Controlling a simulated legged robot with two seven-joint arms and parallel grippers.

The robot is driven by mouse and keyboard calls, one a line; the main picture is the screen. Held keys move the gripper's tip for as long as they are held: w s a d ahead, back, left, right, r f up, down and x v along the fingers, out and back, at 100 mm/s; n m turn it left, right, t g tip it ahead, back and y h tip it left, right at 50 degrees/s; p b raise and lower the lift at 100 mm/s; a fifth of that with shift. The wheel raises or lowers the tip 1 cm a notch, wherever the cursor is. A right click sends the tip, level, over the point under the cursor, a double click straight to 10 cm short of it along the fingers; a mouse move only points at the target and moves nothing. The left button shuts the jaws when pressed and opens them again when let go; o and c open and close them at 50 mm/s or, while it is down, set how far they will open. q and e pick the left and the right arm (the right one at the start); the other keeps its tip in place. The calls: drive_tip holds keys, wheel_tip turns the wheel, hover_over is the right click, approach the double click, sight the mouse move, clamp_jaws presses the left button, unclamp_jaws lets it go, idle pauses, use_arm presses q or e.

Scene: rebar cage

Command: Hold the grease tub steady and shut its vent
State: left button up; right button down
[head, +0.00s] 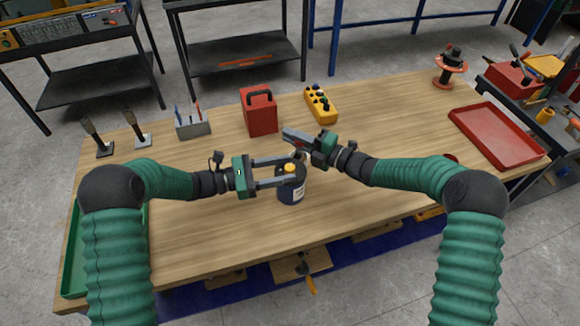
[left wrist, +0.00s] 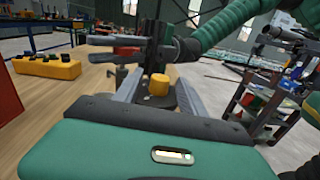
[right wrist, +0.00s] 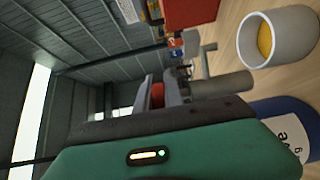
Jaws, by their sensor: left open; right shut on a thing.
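The grease tub (head: 292,194), dark blue with a white label and a yellow cap (head: 290,168), stands upright on the bench. My left gripper (head: 296,171) is open, with its fingers on either side of the tub's top; I cannot tell whether they touch it. The cap shows between the fingers in the left wrist view (left wrist: 158,84). My right gripper (head: 288,136) is above and behind the tub, shut on a small red part (right wrist: 157,94), seemingly the vent's handle. A grey cylinder (right wrist: 222,84) is beside it. The fingers partly hide the vent.
A red toolbox (head: 259,113) and a yellow button box (head: 321,106) stand behind the grippers. A red tray (head: 497,135) lies at the right, a green tray (head: 75,255) at the left. The bench front is clear.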

use_arm(q)
drive_tip(key=shift+x, duration=1.1)
clamp_jaws()
